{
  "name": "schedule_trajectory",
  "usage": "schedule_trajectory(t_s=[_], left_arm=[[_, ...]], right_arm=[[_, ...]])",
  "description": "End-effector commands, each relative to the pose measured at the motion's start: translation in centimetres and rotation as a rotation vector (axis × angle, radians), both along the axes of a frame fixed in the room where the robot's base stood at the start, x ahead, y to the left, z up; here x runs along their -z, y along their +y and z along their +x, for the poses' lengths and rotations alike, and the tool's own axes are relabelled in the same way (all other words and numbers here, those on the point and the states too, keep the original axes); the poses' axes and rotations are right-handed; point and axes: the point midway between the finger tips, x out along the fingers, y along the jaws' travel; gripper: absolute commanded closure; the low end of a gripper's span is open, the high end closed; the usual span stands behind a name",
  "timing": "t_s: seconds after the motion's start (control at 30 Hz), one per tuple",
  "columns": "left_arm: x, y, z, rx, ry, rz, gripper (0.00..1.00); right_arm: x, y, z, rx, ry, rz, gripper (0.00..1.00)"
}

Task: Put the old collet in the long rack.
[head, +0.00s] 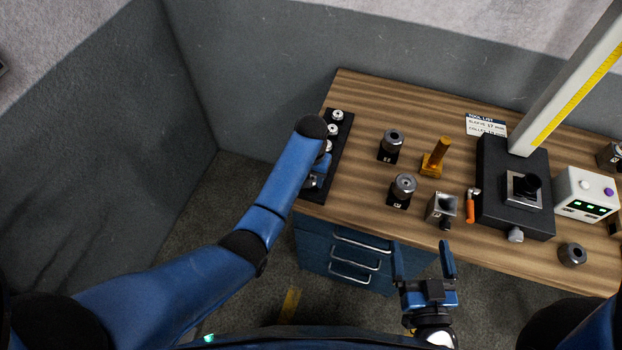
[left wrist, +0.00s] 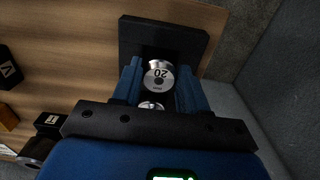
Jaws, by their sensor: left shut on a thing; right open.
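The long rack (head: 345,157) is a black bar along the left edge of the bench, with several silver collets (head: 338,115) standing in it. My left gripper (head: 314,180) is at the rack's near end, partly hidden by my arm in the head view. In the left wrist view, its blue fingers are shut on a silver collet marked 20 (left wrist: 158,75), over the black rack (left wrist: 190,42). I cannot tell whether this collet is seated in the rack. Another collet (left wrist: 151,105) shows just behind it. My right gripper (head: 423,260) is open and empty in front of the bench.
Dark collets on black blocks (head: 391,143) (head: 403,187), a brass-coloured stand (head: 434,160) and a grey square block (head: 441,207) stand right of the rack. Further right are an orange-handled tool (head: 471,206), a black machine (head: 490,190) and a white control box (head: 585,195).

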Motion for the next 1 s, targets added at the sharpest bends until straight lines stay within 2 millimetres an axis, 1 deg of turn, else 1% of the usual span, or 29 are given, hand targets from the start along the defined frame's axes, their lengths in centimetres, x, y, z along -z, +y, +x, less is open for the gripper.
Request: schedule_trajectory(t_s=[0.03, 0.27, 0.43, 0.47, 0.6, 0.63, 0.87, 1.0], left_arm=[[0.18, -0.05, 0.00, 0.000, -0.002, -0.001, 0.93], [0.06, -0.03, 0.00, 0.000, -0.001, 0.000, 0.93], [0.48, -0.02, -0.01, 0.000, -0.001, 0.000, 0.93], [0.50, -0.01, -0.02, 0.000, 0.000, 0.000, 0.56], [0.43, -0.01, -0.02, 0.000, 0.000, 0.000, 0.34], [0.43, -0.01, -0.02, 0.000, 0.000, 0.000, 0.32], [0.41, -0.02, -0.01, 0.000, 0.000, 0.000, 0.32], [-0.03, -0.02, -0.01, 0.000, -0.001, 0.000, 0.32]], right_arm=[[0.21, 0.00, 0.00, 0.000, 0.000, 0.000, 0.05], [0.06, 0.00, -0.02, 0.000, 0.000, 0.000, 0.05], [0.30, 0.00, -0.02, 0.000, 0.000, 0.000, 0.05], [0.29, 0.00, -0.02, 0.000, 0.000, 0.000, 0.05], [0.23, 0.00, -0.02, 0.000, 0.000, 0.000, 0.05], [0.23, 0.00, -0.02, 0.000, 0.000, 0.000, 0.05], [0.22, 0.00, -0.02, 0.000, 0.000, 0.000, 0.05], [-0.04, 0.00, -0.01, 0.000, 0.000, 0.000, 0.05]])
